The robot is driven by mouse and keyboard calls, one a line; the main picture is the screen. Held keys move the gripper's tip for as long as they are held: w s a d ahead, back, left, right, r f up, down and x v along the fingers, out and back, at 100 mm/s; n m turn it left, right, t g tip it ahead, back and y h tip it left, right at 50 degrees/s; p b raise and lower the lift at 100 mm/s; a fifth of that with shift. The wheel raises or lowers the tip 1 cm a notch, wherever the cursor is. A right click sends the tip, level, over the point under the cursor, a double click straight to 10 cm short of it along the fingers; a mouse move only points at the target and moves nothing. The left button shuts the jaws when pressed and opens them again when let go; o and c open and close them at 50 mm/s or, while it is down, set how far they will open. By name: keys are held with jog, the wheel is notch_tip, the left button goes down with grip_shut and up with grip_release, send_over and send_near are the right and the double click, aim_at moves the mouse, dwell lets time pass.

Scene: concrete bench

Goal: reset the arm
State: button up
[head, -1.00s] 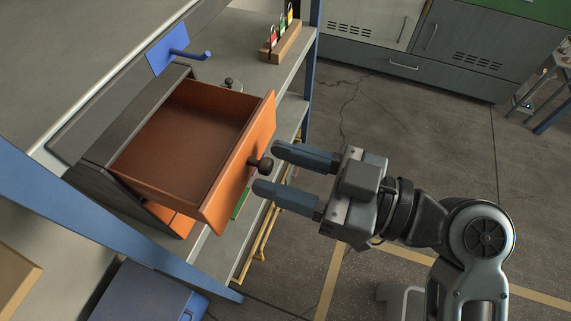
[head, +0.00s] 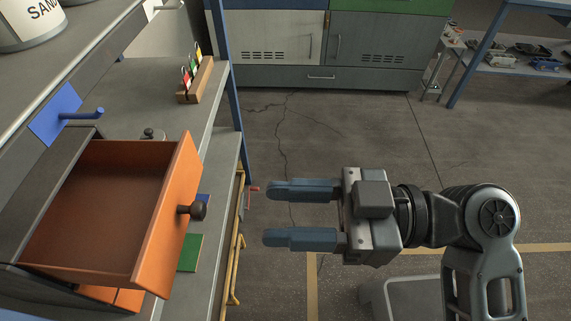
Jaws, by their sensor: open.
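My gripper (head: 300,214) is open and empty in the head view. Its two blue-grey fingers point left, over the floor beside the shelf unit. An orange drawer (head: 153,222) stands pulled out of a dark cabinet at the left, and its inside looks empty. Its dark round knob (head: 198,210) is left of my fingertips, with a clear gap between them. Nothing is between the fingers.
A blue bracket with a peg (head: 60,115) is above the drawer. A wooden rack (head: 195,80) with small coloured items stands on the bench behind. Grey cabinets (head: 320,45) line the back. Open concrete floor (head: 380,130) lies around my arm.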

jog(key=s+d+f+m+t+h, duration=0.3)
jog(key=d+f+m+t+h, duration=0.25)
jog(key=f+m, duration=0.2)
jog(key=s+d+f+m+t+h, duration=0.2)
jog(key=d+f+m+t+h, duration=0.2)
jog(key=d+f+m+h, duration=0.3)
jog(key=s+d+m+t+h, duration=0.2)
jog(key=s+d+m+h, duration=0.15)
jog(key=s+d, duration=0.4)
jog(key=s+r+t+h+p, duration=0.1)
jog(key=s+r+t+h, duration=0.1)
jog(key=s+r, duration=0.5)
jog(key=shift+s+r+n, duration=0.25)
jog(key=shift+s+n, duration=0.15)
jog(key=shift+s, duration=0.15)
jog(key=shift+a, duration=0.2)
jog(key=shift+c, duration=0.5)
